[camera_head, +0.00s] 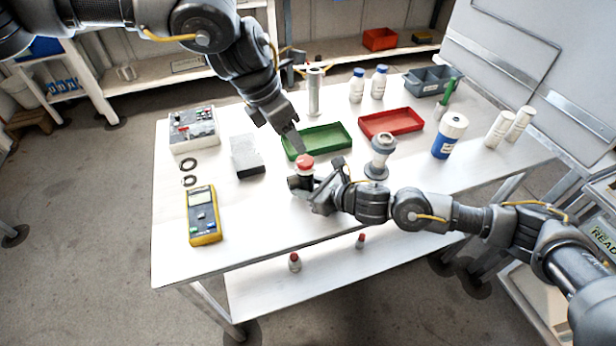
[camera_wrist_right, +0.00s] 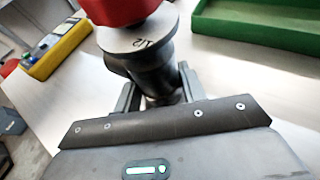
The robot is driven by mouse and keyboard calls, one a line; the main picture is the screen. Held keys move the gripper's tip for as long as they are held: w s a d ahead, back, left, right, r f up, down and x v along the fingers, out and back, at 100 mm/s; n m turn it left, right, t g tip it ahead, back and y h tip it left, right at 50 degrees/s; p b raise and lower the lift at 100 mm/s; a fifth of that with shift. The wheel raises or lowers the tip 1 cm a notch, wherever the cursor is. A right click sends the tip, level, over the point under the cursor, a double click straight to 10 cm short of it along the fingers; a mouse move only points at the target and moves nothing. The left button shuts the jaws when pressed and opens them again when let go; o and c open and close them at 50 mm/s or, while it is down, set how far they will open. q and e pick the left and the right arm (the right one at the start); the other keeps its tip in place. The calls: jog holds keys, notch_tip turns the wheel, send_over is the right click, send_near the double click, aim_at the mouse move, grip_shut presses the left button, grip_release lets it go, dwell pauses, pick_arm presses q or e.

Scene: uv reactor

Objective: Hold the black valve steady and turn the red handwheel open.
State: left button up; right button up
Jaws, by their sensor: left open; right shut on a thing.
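The black valve (camera_head: 296,183) stands on the white table, with the red handwheel (camera_head: 305,162) on its top. My right gripper (camera_head: 312,192) is shut on the black valve from the right. In the right wrist view the valve's dark body (camera_wrist_right: 150,70) sits between my right fingers (camera_wrist_right: 158,92), below a grey disc and the red handwheel (camera_wrist_right: 122,8). My left gripper (camera_head: 297,148) is open, pointing down just above the handwheel. The head view does not show clearly whether its fingertips touch the wheel.
A green tray (camera_head: 345,127) lies just behind the valve and a red tray (camera_head: 421,122) to its right. A grey-topped fitting (camera_head: 383,145) stands near my right forearm. A yellow multimeter (camera_head: 204,238) and a grey block (camera_head: 248,171) are to the left. The table's front edge is close.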

pick_arm(q)
jog(key=s+d+f+m+g+h, duration=0.3)
jog(key=d+h, duration=0.2)
jog(key=m+t+h, duration=0.1)
jog(key=t+h, duration=0.2)
jog(key=h, duration=0.6)
send_near(312, 159)
jog(key=d, duration=1)
jog(key=shift+w+d+f, duration=0.1)
jog(key=shift+w, duration=0.3)
jog(key=shift+t, duration=0.3)
jog(key=c, duration=1)
